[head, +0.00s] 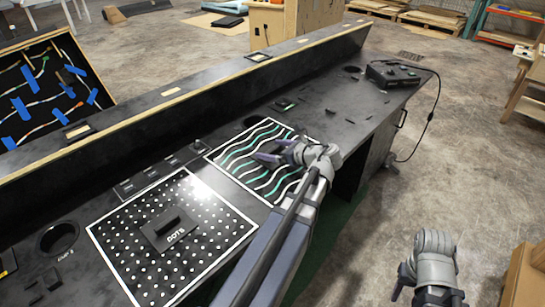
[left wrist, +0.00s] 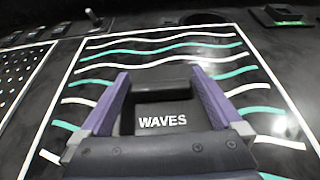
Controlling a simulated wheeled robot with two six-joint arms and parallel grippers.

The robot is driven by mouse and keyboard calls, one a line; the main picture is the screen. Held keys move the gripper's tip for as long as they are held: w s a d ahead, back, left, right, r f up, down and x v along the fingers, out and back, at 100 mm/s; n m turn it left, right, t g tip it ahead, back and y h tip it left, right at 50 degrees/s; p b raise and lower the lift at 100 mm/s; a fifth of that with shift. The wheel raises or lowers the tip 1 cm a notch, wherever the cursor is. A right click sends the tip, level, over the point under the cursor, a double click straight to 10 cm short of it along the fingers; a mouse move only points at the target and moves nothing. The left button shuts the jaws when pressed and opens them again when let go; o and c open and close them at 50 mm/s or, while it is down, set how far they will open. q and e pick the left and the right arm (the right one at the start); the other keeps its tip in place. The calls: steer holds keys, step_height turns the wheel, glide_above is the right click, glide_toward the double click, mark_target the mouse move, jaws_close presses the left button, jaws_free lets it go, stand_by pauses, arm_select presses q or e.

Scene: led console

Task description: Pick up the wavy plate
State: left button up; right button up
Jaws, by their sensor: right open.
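The wavy plate (head: 235,160) is a dark square panel with white and green wavy lines and a white border. It lies in the console top in the middle of the head view, and it also fills much of the left wrist view (left wrist: 165,48). Its dark raised block (left wrist: 160,103) carries the white word WAVES. My left gripper (head: 265,158) is down at the plate. Its purple fingers (left wrist: 160,75) stand wide apart, one on each side of the block; whether they touch it is unclear. My right gripper (head: 398,284) is open and empty above the floor at the lower right.
A dotted plate (head: 205,250) with a DOTS block lies on the console to the left. A round hole (head: 60,237) is further left. A raised ledge (head: 190,95) runs behind the plates. A black device (head: 392,74) with a cable sits at the far end.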

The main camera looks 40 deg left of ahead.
arm_select(q)
jaws_close()
stand_by(0.7)
